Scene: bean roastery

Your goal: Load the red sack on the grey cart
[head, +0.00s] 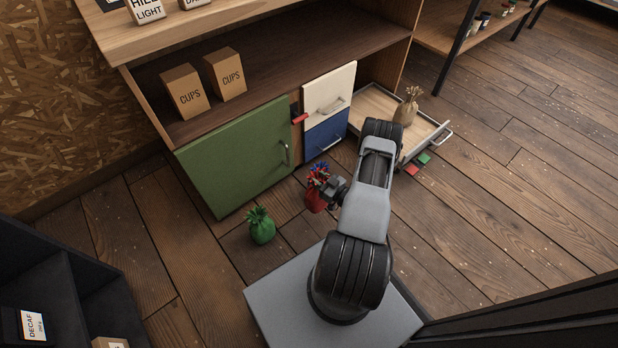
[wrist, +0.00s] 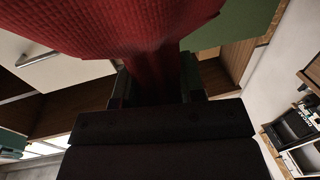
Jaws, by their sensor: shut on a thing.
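The red sack (head: 315,199) is in my gripper (head: 328,190), in front of the cabinet in the head view. In the wrist view the red sack (wrist: 130,25) fills the upper middle, and its narrowed part lies between the two dark fingers of my gripper (wrist: 156,85). The gripper is shut on it. In the head view I cannot tell how far the sack's underside is from the floor. Part of the gripper is hidden by my arm. I cannot make out a grey cart in either view.
A green sack (head: 261,230) stands on the floor left of the red one. A blue tuft (head: 321,167) shows behind the red sack.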

